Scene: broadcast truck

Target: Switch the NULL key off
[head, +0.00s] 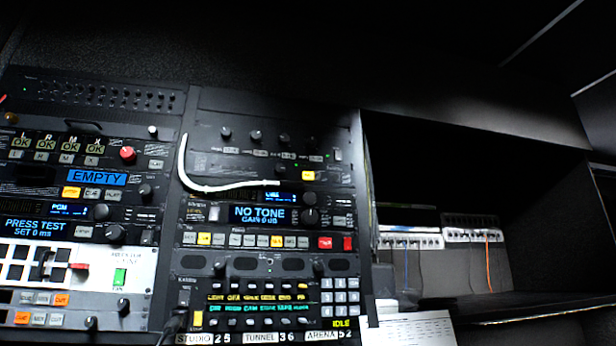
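I cannot read a NULL label on any key in the head view, so I cannot tell which key it is. The middle rack has a unit whose blue display (263,214) reads "NO TONE, GAIN 0 dB". Below that display runs a row of small keys; a yellow one (204,239), an amber one (276,241) and a red one (325,243) stand out from the pale ones. Another yellow key (308,175) sits higher on the panel above. Neither of my grippers shows in the head view.
A white curved cable (183,165) hangs across the middle rack's front. The left rack holds a display reading "EMPTY" (97,177) and a red knob (128,153). A paper sheet (418,330) lies at lower right, below patch panels (472,235) in a dark recess.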

